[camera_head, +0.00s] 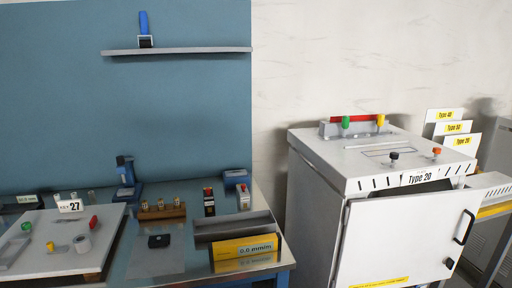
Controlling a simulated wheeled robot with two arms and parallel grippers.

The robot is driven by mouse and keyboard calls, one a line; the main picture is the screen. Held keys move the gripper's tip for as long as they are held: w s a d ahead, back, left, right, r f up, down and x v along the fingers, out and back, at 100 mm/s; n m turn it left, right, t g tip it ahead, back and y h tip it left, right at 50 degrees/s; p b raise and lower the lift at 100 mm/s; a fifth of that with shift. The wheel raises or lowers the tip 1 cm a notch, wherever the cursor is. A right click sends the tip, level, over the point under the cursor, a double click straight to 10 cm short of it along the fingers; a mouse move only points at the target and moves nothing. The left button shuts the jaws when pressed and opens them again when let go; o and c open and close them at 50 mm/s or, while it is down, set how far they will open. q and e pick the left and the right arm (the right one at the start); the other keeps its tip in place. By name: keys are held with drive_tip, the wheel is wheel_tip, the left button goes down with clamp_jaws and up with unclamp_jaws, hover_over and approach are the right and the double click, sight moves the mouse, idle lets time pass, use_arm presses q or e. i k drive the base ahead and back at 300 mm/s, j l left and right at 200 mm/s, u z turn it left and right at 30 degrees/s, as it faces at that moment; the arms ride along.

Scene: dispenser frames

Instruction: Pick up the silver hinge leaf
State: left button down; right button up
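I cannot make out a silver hinge leaf for certain in the head view. A white board (60,262) at the lower left carries small parts, among them a grey cylindrical piece (82,243), a green round piece (27,227), a red piece (93,222) and a small yellow piece (50,246). A long grey piece (12,252) lies at the board's left side, cut by the picture's edge. Neither of my grippers is in view.
A workbench (262,205) holds a wooden block (162,212) with small brass-coloured parts, a black pad (159,241), a grey tray (235,229) and a yellow display (245,248). A white cabinet (315,200) with a door (400,240) stands right. A shelf (180,51) hangs above.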

sight(129, 191)
drive_tip(key=j+z, duration=0.15)
drive_tip(key=z, duration=0.4)
drive_tip(key=j+z, duration=0.2)
drive_tip(key=j, duration=0.15)
drive_tip(key=k+j+z, duration=0.2)
drive_tip(key=j, duration=0.15)
drive_tip(key=k+j+z, duration=0.2)
drive_tip(key=j+z, duration=0.15)
drive_tip(key=j, duration=0.3)
